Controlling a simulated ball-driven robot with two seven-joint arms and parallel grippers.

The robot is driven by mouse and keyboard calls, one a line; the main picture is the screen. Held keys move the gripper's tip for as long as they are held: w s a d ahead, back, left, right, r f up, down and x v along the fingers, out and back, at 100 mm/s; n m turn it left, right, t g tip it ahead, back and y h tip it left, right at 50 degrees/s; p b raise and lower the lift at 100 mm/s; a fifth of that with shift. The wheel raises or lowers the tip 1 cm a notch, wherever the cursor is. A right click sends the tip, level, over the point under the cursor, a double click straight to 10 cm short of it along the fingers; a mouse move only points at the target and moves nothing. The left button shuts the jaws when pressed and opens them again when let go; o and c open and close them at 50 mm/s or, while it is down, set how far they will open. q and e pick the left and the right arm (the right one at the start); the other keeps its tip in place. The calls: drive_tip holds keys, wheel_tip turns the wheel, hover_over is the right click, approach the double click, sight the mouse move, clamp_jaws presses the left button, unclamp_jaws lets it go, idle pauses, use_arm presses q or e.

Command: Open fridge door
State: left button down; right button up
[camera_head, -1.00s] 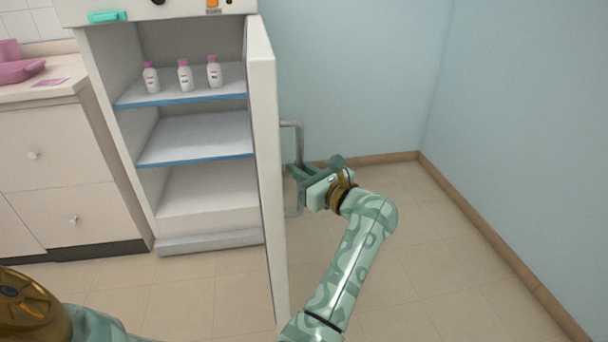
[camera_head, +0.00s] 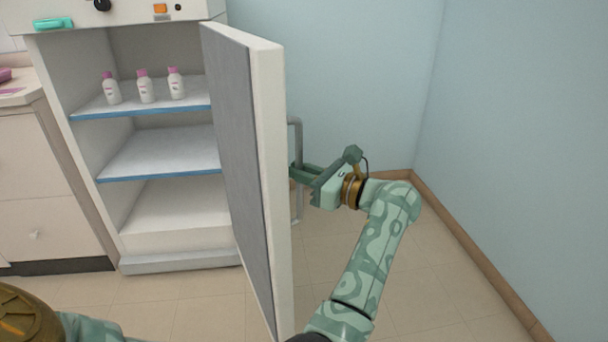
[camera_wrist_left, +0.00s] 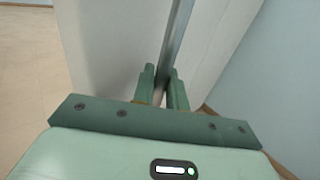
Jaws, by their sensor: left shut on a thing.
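The fridge (camera_head: 180,262) stands at the left with its front open. Its door (camera_head: 268,200) is swung out towards me, showing the grey inner face and white edge. A grey bar handle (camera_head: 298,128) is on the door's outer side, partly hidden by the door. My left gripper (camera_head: 300,173) is shut on the handle; its wrist is to the right of the door. In the left wrist view the handle (camera_wrist_left: 178,45) runs up between the two green fingers (camera_wrist_left: 165,88), in front of the white outer face of the door. My right gripper is not in view.
Several shelves hold the fridge interior; three white bottles with pink caps (camera_head: 145,88) stand on the top shelf (camera_head: 190,104). A cabinet (camera_head: 50,205) is to the left. Blue walls (camera_head: 510,130) close off the back and right. Tiled floor (camera_head: 450,290) is clear at the right.

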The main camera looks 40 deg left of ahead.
use_arm(q)
drive_tip(key=shift+w+a+r, duration=0.1)
drive_tip(key=shift+w, duration=0.05)
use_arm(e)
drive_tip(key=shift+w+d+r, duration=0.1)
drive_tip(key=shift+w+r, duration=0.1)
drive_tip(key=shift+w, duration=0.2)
use_arm(q)
drive_tip(key=c, duration=1.5)
unclamp_jaws()
drive_tip(key=shift+a, duration=0.1)
